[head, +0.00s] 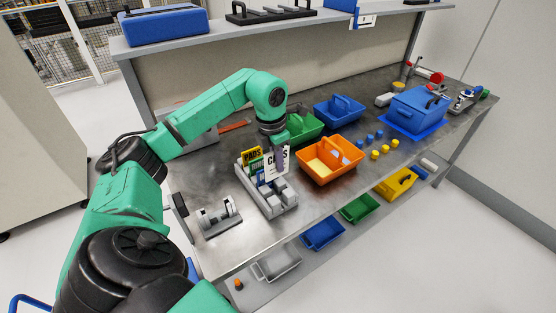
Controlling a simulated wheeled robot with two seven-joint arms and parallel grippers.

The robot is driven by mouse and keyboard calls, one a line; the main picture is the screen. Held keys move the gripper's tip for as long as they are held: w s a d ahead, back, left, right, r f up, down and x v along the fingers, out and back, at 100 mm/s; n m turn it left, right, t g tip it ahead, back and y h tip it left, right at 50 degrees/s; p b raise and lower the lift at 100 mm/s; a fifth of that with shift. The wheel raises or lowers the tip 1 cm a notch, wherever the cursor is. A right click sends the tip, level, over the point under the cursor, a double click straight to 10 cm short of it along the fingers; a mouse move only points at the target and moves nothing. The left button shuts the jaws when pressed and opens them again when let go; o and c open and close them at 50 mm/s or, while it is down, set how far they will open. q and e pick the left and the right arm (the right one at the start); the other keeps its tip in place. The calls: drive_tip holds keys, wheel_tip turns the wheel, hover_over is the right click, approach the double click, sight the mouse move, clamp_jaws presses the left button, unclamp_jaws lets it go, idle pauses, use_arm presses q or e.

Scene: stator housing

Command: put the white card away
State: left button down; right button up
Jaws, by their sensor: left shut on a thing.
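The white card (284,165), with dark lettering that seems to read "CAPS", stands upright at the left end of the workbench (330,205). My left gripper (279,153) points down from above and is shut on the card's upper part, covering some of its lettering. The card's lower edge is over or in the grey slotted rack (283,202); I cannot tell whether it touches it. A yellow card (252,156) reading "PADS" stands just left of it in the rack, with green and blue pieces below. My right gripper is not in view.
An orange bin (342,172) stands right of the rack, with green (308,130) and blue (350,116) bins behind. A grey fixture (222,215) sits near the front left edge. A shelf (200,43) runs above the back.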

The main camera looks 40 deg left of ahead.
sight(278, 176)
use_arm(q)
wheel_tip(278, 176, down, 2)
drive_tip(key=shift+s+b, duration=0.15)
drive_tip(key=shift+b, duration=0.45)
drive_tip(key=shift+f+b, duration=0.8)
drive_tip(key=shift+f, duration=0.5)
drive_tip(key=shift+f+b, duration=1.45)
drive_tip(key=shift+f, duration=0.65)
drive_tip(key=shift+r, duration=0.1)
drive_tip(key=c, duration=0.9)
unclamp_jaws()
